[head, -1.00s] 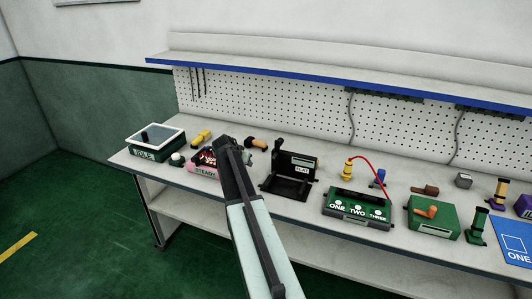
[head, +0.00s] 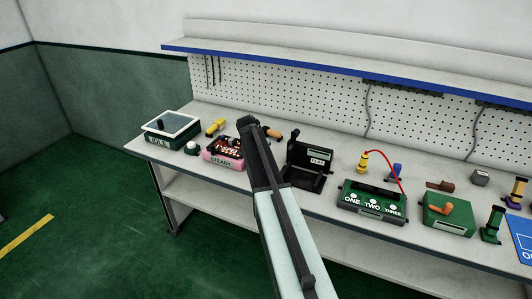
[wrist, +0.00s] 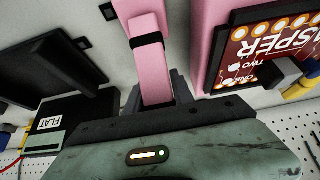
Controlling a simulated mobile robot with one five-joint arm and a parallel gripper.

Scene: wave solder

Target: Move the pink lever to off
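A pink lever (wrist: 150,50) with a black band runs down from the top of the wrist view to my gripper (wrist: 157,100). Its lower end lies between the two dark fingers. I cannot tell whether they press on it. A pink box (wrist: 205,45) with a dark red printed panel stands to the right of the lever in that view. In the head view the pink box (head: 222,163), marked STEADY, sits just left of my gripper (head: 250,125). The lever is not clearly visible in the head view, where my arm covers that area.
Right of my gripper stands an open black case (head: 310,180) marked FLAT. Farther right are a green ONE TWO THREE box (head: 372,202) and another green box (head: 447,214). A green IDLE box (head: 165,140) stands left. The pegboard (head: 300,100) backs the bench.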

